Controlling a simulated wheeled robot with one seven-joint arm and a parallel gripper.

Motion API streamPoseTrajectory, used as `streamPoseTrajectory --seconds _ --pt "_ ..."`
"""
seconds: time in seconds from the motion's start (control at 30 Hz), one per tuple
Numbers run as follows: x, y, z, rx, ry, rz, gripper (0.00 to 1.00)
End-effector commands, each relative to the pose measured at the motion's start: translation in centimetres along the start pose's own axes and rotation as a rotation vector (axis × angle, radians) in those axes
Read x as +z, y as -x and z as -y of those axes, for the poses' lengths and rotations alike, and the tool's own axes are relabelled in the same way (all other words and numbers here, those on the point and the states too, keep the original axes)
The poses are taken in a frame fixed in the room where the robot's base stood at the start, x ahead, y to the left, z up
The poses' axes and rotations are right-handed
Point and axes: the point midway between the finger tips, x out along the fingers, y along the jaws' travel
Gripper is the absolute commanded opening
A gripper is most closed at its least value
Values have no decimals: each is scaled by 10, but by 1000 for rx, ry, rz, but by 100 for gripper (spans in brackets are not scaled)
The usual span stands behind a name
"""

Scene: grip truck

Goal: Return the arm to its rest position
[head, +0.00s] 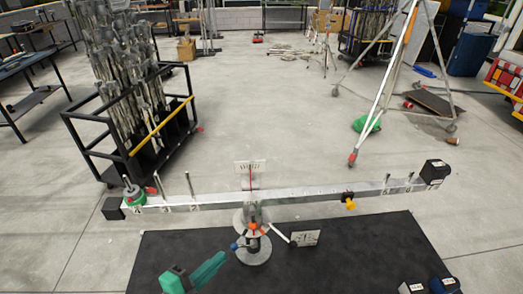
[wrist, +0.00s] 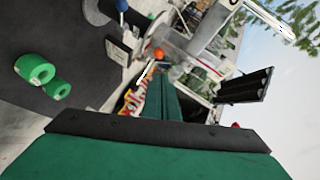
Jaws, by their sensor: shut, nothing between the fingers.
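My green gripper (head: 220,259) is low in the head view, over the black mat (head: 330,262). Its fingers (wrist: 160,78) show in the wrist view, pressed together with nothing between them. The gripper is apart from the balance stand (head: 254,248), a little to its left. The rest of my arm is mostly out of the head view.
A long metal beam (head: 290,195) crosses above the stand. A stand rack (head: 140,125) is behind.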

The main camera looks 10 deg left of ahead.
Motion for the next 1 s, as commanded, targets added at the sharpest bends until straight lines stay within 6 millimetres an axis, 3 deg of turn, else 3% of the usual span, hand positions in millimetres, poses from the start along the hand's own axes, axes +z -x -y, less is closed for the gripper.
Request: streamPoseTrajectory --seconds 0.13,0.23,0.53,0.8,1.0 --pt "0 -4 -7 3 35 11 0" --pt "0 -12 -24 6 133 51 0" --pt "-4 -32 -115 -24 577 285 0" --pt "-26 -12 -183 -121 852 465 0" --pt "-54 18 -214 -220 985 530 0"
